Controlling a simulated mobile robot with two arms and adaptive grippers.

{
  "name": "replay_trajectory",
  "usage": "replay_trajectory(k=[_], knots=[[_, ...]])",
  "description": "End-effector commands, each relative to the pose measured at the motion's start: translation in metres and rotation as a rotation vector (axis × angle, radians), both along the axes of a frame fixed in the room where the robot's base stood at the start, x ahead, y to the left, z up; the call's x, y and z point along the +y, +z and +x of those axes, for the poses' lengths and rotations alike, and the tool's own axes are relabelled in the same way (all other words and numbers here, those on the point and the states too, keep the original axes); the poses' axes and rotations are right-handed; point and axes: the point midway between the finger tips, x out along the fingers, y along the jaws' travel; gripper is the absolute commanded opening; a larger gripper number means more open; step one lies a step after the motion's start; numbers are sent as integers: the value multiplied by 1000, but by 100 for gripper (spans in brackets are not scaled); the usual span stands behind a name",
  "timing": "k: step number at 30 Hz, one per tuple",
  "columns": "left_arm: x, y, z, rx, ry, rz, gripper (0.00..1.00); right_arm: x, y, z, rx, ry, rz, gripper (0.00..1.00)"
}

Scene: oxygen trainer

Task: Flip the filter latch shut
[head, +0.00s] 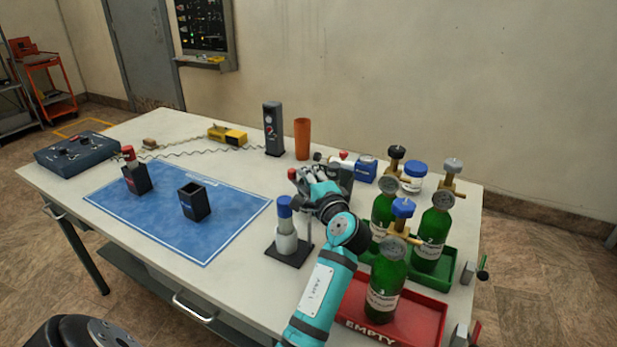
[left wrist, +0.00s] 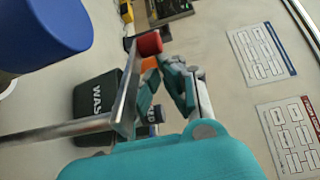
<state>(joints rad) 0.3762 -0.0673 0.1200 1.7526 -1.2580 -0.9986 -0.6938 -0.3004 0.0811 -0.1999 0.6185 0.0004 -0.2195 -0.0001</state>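The filter stand has a dark base (head: 289,252) and holds an upright pale filter body (head: 286,240) with a blue cap (head: 285,206). The cap is large at the upper left of the left wrist view (left wrist: 45,30). A metal latch arm (left wrist: 128,90) with a red knob (left wrist: 149,43) stands beside the filter. The knob also shows in the head view (head: 292,174), high above the stand. My left gripper (head: 312,180) is beside the knob; its fingertips (left wrist: 160,65) look together and empty, close to the knob. Whether they touch it is unclear. My right gripper is out of view.
Green bottles with gauges stand in a green tray (head: 448,262) and a red tray (head: 425,310) at right. An orange cup (head: 302,139) and a dark dispenser (head: 273,129) stand behind. A blue mat (head: 150,215) with holders lies left. A black WASTE box (left wrist: 95,105) is near the gripper.

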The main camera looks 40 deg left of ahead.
Motion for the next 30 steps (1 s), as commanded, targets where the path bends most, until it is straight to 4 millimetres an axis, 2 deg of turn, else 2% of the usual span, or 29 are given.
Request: replay_trajectory(k=[1, 3, 12, 17, 25, 30], knots=[[1, 25, 1, -30, -2, 17, 0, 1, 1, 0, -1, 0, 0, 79], [1, 43, 1, -36, -3, 21, 0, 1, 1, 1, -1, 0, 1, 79], [1, 89, 1, -27, -2, 16, 0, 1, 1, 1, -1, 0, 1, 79], [1, 98, 0, -22, -2, 16, 0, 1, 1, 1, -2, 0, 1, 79], [1, 98, 1, -20, -2, 15, 0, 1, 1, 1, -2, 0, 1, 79], [1, 107, 1, -20, -2, 15, 0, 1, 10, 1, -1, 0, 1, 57]])
